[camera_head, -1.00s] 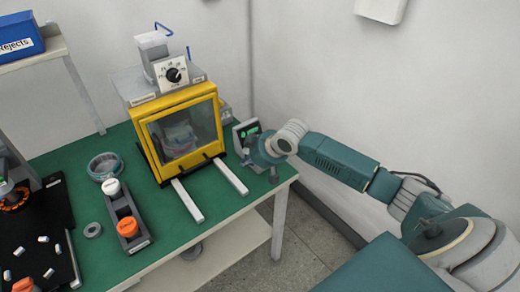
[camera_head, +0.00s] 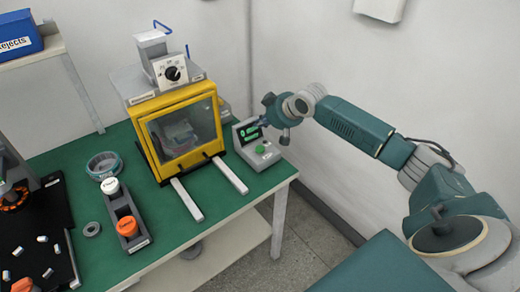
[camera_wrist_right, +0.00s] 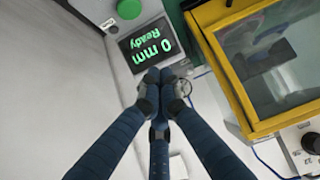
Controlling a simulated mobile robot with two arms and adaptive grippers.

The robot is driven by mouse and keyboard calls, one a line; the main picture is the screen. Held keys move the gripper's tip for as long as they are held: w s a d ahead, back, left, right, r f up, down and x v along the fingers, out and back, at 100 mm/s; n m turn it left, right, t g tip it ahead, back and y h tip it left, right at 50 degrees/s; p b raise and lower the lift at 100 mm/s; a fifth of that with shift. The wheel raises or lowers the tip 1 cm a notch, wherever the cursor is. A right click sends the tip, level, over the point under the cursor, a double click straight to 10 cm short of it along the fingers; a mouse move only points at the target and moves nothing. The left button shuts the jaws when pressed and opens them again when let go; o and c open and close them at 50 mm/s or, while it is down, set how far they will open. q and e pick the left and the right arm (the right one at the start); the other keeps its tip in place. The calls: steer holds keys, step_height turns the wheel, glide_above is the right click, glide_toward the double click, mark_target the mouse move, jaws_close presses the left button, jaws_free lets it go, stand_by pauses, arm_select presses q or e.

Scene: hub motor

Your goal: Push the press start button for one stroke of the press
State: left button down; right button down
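The press start box (camera_head: 270,160) stands on the green table to the right of the press (camera_head: 180,135). Its round green button (camera_head: 260,149) faces up and is uncovered; it also shows at the top of the right wrist view (camera_wrist_right: 129,8). The box's display (camera_wrist_right: 153,44) reads "0 mm Ready" in green. The yellow-framed clear guard of the press is down, with a grey part dimly seen behind it. My right gripper (camera_head: 264,120) hangs above and behind the button, apart from it. In the right wrist view its fingertips (camera_wrist_right: 160,78) are together and empty. My left gripper is out of view.
Two pale rails (camera_head: 205,187) stick out in front of the press. A dark holder (camera_head: 124,215) with white and orange caps, a round dish (camera_head: 104,166) and a black mat with small parts lie left. The wall is close behind the right gripper.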

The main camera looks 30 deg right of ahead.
steer(key=b, duration=0.7)
glide_above(260, 150)
step_height(260, 150, down, 6)
steer(key=shift+s+d+f, duration=0.1)
steer(key=shift+f, duration=1.15)
steer(key=shift+f, duration=0.4)
